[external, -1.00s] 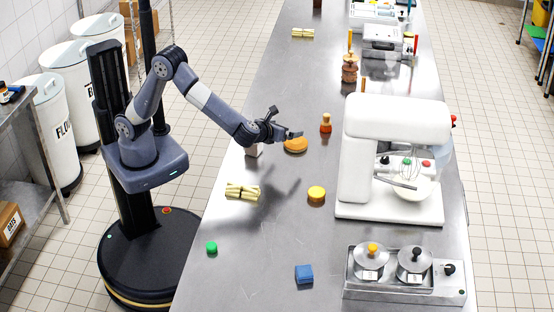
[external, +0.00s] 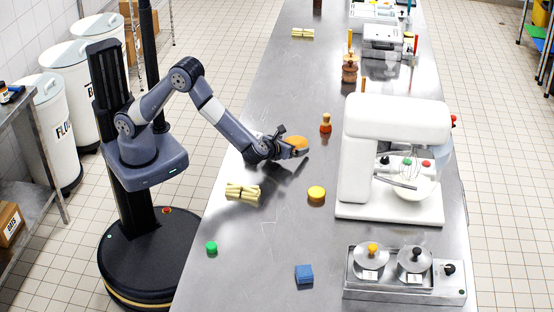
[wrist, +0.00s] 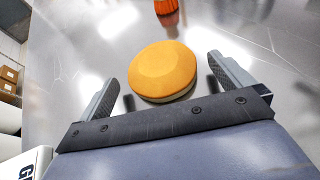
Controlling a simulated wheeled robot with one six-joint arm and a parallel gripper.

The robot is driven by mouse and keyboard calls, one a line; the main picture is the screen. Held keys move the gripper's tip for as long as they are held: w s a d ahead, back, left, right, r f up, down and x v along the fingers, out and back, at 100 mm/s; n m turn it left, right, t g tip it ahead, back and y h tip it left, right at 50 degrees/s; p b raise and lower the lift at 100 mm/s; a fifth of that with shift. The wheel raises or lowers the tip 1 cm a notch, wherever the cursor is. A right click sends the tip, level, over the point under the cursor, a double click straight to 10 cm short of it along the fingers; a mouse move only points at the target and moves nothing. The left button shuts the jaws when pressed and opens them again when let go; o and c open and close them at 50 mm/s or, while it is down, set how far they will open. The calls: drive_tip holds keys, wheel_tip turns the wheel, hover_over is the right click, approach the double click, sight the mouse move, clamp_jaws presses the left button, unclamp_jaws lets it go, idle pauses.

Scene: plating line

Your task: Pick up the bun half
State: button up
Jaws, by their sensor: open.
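The bun half (wrist: 162,70) is a round, orange-brown piece with a paler lower edge. In the wrist view it lies on the steel table between the two fingers of my gripper (wrist: 168,78), with a gap on each side. My gripper is open and low over the table. In the external view the bun half (external: 296,142) shows just beyond my gripper (external: 291,147), which partly covers it.
An orange-red shaker (external: 326,124) stands just beyond the bun half. A yellow round item (external: 316,193) and a pale stick bundle (external: 242,192) lie nearer the front. A white mixer (external: 392,165) stands to the right. Bare steel surrounds the bun half.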

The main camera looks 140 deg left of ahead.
drive_tip(key=shift+x, duration=0.9)
drive_tip(key=c, duration=1)
drive_tip(key=shift+o, duration=0.2)
